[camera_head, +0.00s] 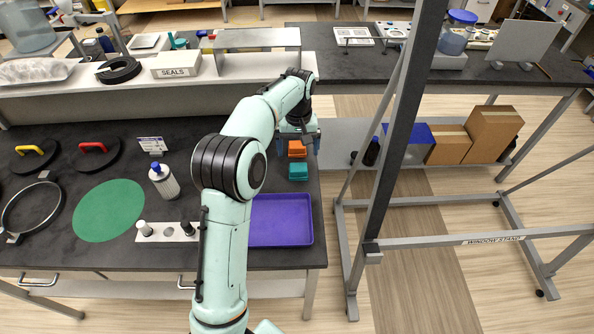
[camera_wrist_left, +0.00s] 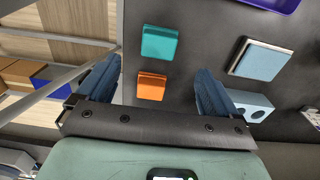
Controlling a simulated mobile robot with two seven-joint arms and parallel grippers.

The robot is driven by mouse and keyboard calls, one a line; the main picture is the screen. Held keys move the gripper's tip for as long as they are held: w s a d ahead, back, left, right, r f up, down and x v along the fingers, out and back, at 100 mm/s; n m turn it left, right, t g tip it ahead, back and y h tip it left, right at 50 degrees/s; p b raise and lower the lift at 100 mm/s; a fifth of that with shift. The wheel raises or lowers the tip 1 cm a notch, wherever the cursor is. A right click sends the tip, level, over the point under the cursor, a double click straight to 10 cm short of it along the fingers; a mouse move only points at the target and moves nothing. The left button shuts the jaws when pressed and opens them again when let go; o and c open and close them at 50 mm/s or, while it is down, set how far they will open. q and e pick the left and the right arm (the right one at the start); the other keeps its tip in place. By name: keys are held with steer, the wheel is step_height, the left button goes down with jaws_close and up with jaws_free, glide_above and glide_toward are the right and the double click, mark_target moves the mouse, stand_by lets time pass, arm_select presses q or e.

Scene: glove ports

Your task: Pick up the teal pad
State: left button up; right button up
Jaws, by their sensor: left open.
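The teal pad (camera_head: 298,172) lies on the dark bench top near its right edge. It shows whole in the left wrist view (camera_wrist_left: 159,43). An orange pad (camera_head: 297,149) lies just behind it in the head view, with a small gap between them. My left gripper (camera_wrist_left: 159,68) is open and empty. In the left wrist view its two fingers stand wide apart, with the orange pad (camera_wrist_left: 151,86) between them and the teal pad just beyond the fingertips. In the head view the left gripper (camera_head: 297,135) is above the orange pad's far side. My right gripper does not show.
A purple tray (camera_head: 299,232) lies in front of the teal pad. A pale blue and white block (camera_wrist_left: 261,60) and a blue block with holes (camera_wrist_left: 242,105) are beside the pads. The grey window stand (camera_head: 391,150) rises to the right, past the bench edge.

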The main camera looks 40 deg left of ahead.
mark_target(299, 167)
arm_select(q)
steer(key=f, duration=0.4)
steer(key=shift+s+f, duration=0.1)
steer(key=shift+s, duration=0.1)
steer(key=shift+w+f+b, duration=0.15)
steer(key=shift+f, duration=1.25)
steer(key=shift+w+f+b, duration=0.15)
steer(key=shift+f, duration=1.2)
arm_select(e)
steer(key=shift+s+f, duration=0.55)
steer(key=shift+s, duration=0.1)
arm_select(q)
steer(key=c, duration=1.1)
steer(key=shift+c, duration=0.2)
steer(key=shift+r, duration=0.2)
